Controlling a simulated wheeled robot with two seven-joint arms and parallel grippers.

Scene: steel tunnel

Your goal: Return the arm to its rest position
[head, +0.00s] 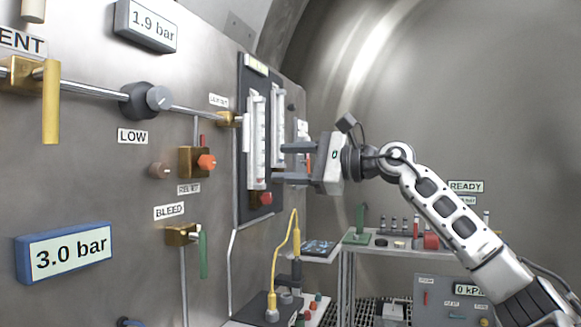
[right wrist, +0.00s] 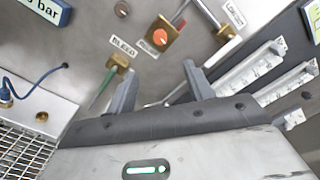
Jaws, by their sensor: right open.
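My right gripper (head: 292,163) is open and empty, with its two fingers pointing left toward the dark panel with the clear flow tubes (head: 257,140). In the head view the fingers overlap the right edge of that panel; I cannot tell whether they touch it. My right arm (head: 450,215) reaches in from the lower right. In the right wrist view the two fingers (right wrist: 160,90) stand wide apart with nothing between them, and the tubes (right wrist: 250,70) show to their right. My left gripper is not in view.
The steel wall panel carries a relief valve (head: 190,162), a green-handled bleed valve (head: 203,250), a grey knob (head: 158,98) and a 3.0 bar display (head: 65,252). A yellow cable (head: 296,235) rises below the tubes. A bench (head: 390,247) with small items stands behind the arm.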

